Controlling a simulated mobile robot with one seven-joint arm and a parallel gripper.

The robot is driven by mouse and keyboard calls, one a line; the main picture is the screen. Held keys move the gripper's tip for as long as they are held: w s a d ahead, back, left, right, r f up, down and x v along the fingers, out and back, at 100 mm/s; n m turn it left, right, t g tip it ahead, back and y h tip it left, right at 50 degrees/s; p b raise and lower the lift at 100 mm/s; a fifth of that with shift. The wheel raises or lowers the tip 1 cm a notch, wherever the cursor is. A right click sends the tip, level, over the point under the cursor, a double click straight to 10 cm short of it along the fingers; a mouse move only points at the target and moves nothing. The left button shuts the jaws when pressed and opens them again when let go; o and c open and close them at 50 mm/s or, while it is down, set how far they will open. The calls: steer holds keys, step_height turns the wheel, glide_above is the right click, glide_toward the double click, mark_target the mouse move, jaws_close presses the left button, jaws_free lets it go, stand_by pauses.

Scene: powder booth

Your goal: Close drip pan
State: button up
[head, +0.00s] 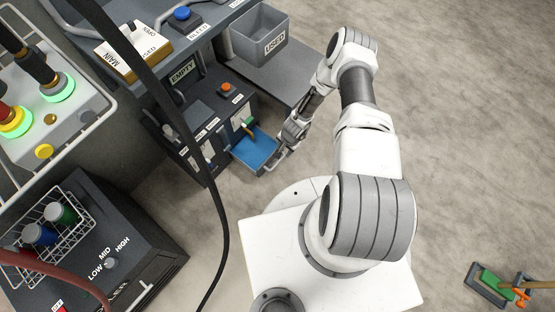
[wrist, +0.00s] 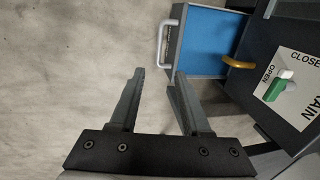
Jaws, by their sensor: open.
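The drip pan (head: 254,150) is a blue-floored drawer pulled out from the lower front of the dark cabinet. It also shows at the top of the wrist view (wrist: 205,45). Its pale bar handle (wrist: 162,42) is on the pan's outer end. In the head view my gripper (head: 284,150) is beside the pan's outer end, partly covering the handle.
A drain panel (wrist: 290,85) marked OPEN and CLOSE has a green-tipped lever (wrist: 276,88) and a brass spout (wrist: 238,63) over the pan. A grey USED bin (head: 262,40) stands above a dark shelf. A black hose (head: 190,140) crosses the head view.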

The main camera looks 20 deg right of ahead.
mark_target(277, 163)
steer(key=f+b, duration=0.2)
steer(key=f, duration=0.3)
steer(key=w+a+f+b, duration=0.1)
steer(key=f+b, duration=0.2)
steer(key=f, duration=0.2)
steer(key=w+f+b, duration=0.1)
steer(key=f+b, duration=0.1)
steer(key=f, duration=0.3)
steer(key=shift+w+a+f, duration=0.15)
steer(key=shift+a+f, duration=0.2)
jaws_close()
stand_by(0.6)
